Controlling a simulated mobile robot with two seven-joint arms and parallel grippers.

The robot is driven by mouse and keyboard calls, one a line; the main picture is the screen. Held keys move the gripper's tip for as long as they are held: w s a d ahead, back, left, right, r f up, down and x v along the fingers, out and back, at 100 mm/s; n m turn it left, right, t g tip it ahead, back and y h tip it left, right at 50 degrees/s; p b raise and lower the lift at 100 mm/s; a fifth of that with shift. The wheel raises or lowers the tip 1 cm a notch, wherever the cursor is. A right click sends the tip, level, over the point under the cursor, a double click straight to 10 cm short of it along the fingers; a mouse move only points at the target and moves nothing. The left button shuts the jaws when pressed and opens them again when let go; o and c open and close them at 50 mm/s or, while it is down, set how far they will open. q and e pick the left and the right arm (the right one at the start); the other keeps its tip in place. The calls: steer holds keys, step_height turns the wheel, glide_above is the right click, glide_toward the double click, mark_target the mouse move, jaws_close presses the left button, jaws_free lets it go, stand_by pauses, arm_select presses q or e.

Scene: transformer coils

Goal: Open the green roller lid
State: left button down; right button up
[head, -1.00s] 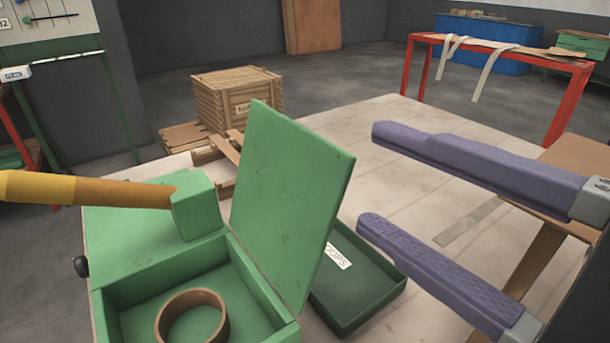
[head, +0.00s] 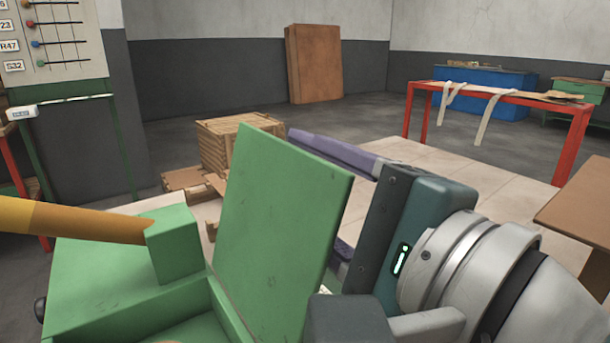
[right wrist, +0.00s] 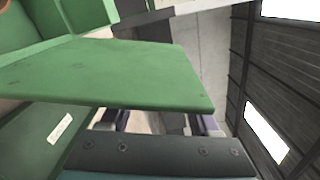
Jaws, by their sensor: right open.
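The green lid (head: 280,235) stands raised on the right side of the green box (head: 90,290). It also shows in the right wrist view (right wrist: 110,75) as a flat panel across the picture. My right gripper (head: 350,205) is open on the far right side of the lid, with its purple fingers reaching behind it. The lid hides much of the fingers; parts of both show beyond it in the right wrist view (right wrist: 158,122). I cannot tell whether they touch the lid. Only a sliver of the box's inside shows in the head view. My left gripper is not in view.
A yellow bar (head: 70,222) joins a green block (head: 172,245) on the box, left of the lid. A wooden crate (head: 235,140) stands behind. A red table (head: 500,92) is farther back.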

steer(key=shift+w+a, duration=0.15)
steer(key=shift+w, duration=0.05)
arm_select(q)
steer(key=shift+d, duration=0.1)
arm_select(e)
steer(key=shift+c, duration=0.2)
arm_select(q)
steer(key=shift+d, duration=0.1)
arm_select(e)
steer(key=shift+c, duration=0.7)
steer(key=c, duration=0.8)
jaws_close()
